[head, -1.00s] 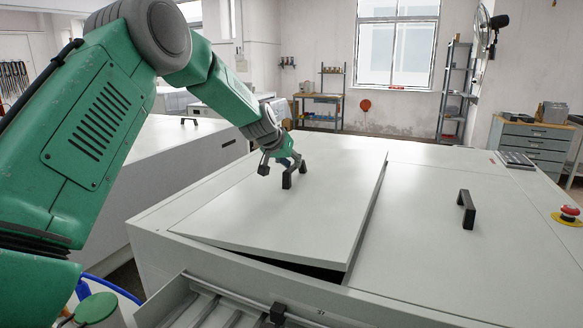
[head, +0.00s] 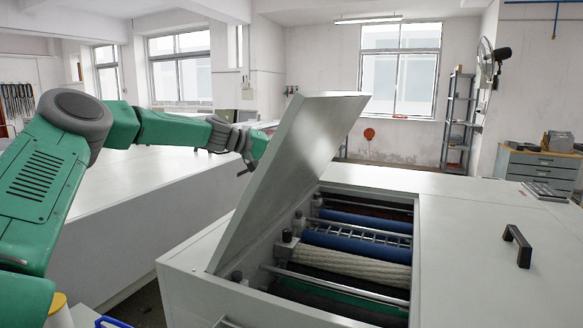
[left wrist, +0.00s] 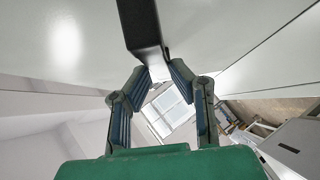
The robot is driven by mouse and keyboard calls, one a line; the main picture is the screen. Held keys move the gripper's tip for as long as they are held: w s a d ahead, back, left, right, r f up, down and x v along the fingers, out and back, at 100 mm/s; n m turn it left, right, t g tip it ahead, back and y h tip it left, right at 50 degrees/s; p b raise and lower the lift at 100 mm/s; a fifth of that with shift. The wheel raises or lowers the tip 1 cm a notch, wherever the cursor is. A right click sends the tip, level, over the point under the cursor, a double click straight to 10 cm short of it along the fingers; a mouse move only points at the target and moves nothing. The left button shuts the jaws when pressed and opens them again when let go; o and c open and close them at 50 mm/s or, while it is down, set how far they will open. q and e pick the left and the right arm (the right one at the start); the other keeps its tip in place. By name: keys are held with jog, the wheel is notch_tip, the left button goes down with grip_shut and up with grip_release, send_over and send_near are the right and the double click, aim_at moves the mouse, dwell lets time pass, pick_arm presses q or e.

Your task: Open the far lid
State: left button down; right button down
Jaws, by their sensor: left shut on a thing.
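A white lid (head: 287,165) of the machine stands raised at a steep tilt, hinged along its left side. The opening beneath it shows blue rollers (head: 358,243), a pale rope-like roller and metal bars. My left gripper (left wrist: 160,78) is shut on the lid's black handle (left wrist: 145,28) in the left wrist view. In the head view the left gripper (head: 251,156) is at the lid's outer face, where the lid partly hides it and hides the handle. A second lid (head: 470,270) on the right lies closed, with its black handle (head: 517,245) upright on it. My right gripper is not in view.
A long white cabinet (head: 130,190) stands at the left, behind my left arm. A dark keypad-like device (head: 543,191) lies on the machine's far right corner. A drawer cabinet (head: 540,167) and a shelf (head: 458,125) stand at the back right.

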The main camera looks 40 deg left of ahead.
pick_arm(q)
jog(key=shift+s+a+f+n+t+h+b, duration=0.1)
jog(key=shift+s+a+n+t+h+b, duration=0.2)
jog(key=shift+a, duration=0.55)
jog(key=shift+s+a+r+n+t+h+b, duration=0.1)
jog(key=shift+s+a+n+t+h+b, duration=0.2)
jog(key=shift+a, duration=0.6)
jog(key=shift+s+a+f+n+t+h+b, duration=0.1)
jog(key=shift+s+a+n+t+h+b, duration=0.2)
jog(key=shift+a, duration=0.55)
jog(key=shift+w, duration=0.15)
jog(key=c, duration=1.7)
grip_release()
jog(key=shift+d, duration=0.1)
jog(key=shift+c, duration=0.2)
jog(key=o, duration=0.3)
jog(key=shift+w+f, duration=0.1)
jog(key=shift+w, duration=0.05)
jog(key=v, duration=1.1)
jog(key=shift+a, duration=0.3)
